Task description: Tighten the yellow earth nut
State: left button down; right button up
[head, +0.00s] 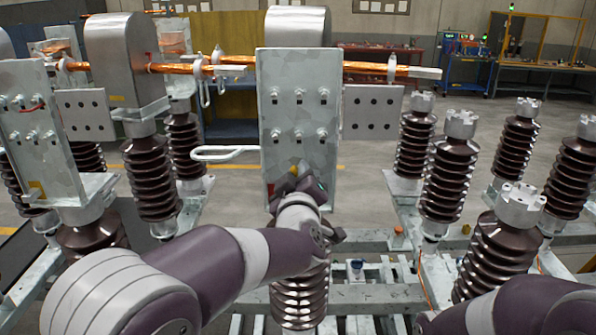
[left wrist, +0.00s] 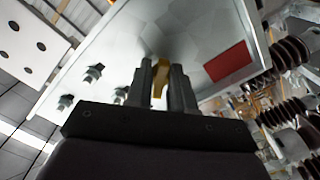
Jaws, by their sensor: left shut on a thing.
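The yellow earth nut (left wrist: 159,80) shows as a narrow yellow piece between my left gripper's fingers. In the head view, a small yellow bit (head: 294,170) shows at the low middle of the grey metal plate (head: 301,110). My left gripper (left wrist: 162,88) is shut on the nut, its two dark fingers on either side of it, close against the plate. In the head view the left gripper (head: 302,178) is partly hidden by its own wrist. The nut's thread and seating are hidden. My right gripper is out of view; part of my right arm shows at the bottom right.
Bolts (head: 298,95) stand out from the plate above my gripper. A red patch (left wrist: 230,62) is on the plate beside it. A white looped handle (head: 226,154) sticks out left. Brown ribbed insulators (head: 450,188) stand at the right. A second bolted plate (head: 30,130) is at the left.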

pick_arm(q)
jog(key=m+p, duration=0.1)
jog(key=m, duration=0.3)
jog(key=shift+f+m+p, duration=0.1)
jog(key=shift+m+p, duration=0.3)
jog(key=shift+f+m, duration=0.15)
jog(key=shift+m, duration=0.55)
jog(key=shift+f+p, duration=0.15)
jog(key=shift+p, duration=0.15)
jog(key=c, duration=1)
grip_release()
jog(key=shift+r, duration=0.2)
jog(key=s+b, duration=0.5)
jog(key=s, duration=0.7)
jog(key=shift+s, duration=0.35)
